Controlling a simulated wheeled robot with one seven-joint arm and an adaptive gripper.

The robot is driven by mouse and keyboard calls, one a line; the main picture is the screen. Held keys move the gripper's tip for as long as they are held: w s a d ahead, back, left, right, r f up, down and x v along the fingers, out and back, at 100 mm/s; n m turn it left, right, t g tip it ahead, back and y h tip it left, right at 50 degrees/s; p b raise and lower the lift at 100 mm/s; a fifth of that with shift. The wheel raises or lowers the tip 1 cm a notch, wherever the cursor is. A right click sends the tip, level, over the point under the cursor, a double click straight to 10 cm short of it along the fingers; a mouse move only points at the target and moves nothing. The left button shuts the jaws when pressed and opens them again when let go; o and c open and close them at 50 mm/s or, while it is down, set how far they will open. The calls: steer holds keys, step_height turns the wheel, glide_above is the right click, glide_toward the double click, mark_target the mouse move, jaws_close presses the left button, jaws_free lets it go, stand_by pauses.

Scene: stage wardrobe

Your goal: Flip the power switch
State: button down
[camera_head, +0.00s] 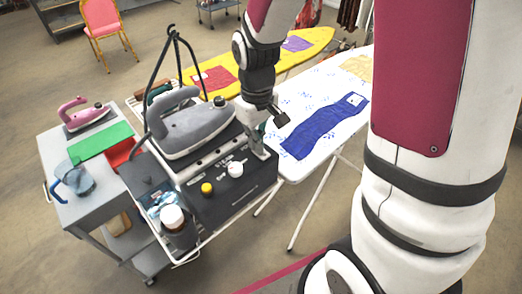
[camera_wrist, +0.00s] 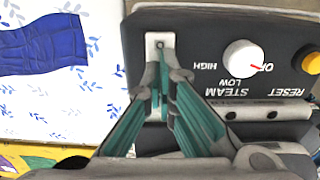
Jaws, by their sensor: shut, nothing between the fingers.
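The dark steam station (camera_head: 230,200) stands on a cart with a grey iron (camera_head: 190,125) on top. Its front panel (camera_wrist: 215,25) fills the upper right of the wrist view. A small light plate with a screw, probably the power switch plate (camera_wrist: 153,38), is at the panel's left end. My gripper (camera_wrist: 160,85) is shut and empty, its fingertips over the lower part of this plate. They hide the switch lever, so I cannot tell its position or whether they touch it. In the head view my gripper (camera_head: 262,152) is at the panel's right end.
A white steam knob (camera_wrist: 243,58) and a yellow reset button (camera_wrist: 311,62) sit along the panel. A bottle (camera_head: 175,225) stands in front of the station. An ironing board (camera_head: 325,105) with blue cloth (camera_head: 325,125) is beside it. A grey cart (camera_head: 75,200) stands left.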

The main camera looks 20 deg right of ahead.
steer(key=shift+r+p, duration=1.95)
steer(key=shift+r, duration=1.55)
steer(key=s+r+m+t, duration=0.3)
steer(key=s+r+t, duration=0.2)
steer(key=s+r, duration=1.3)
steer(key=shift+m+t, duration=0.3)
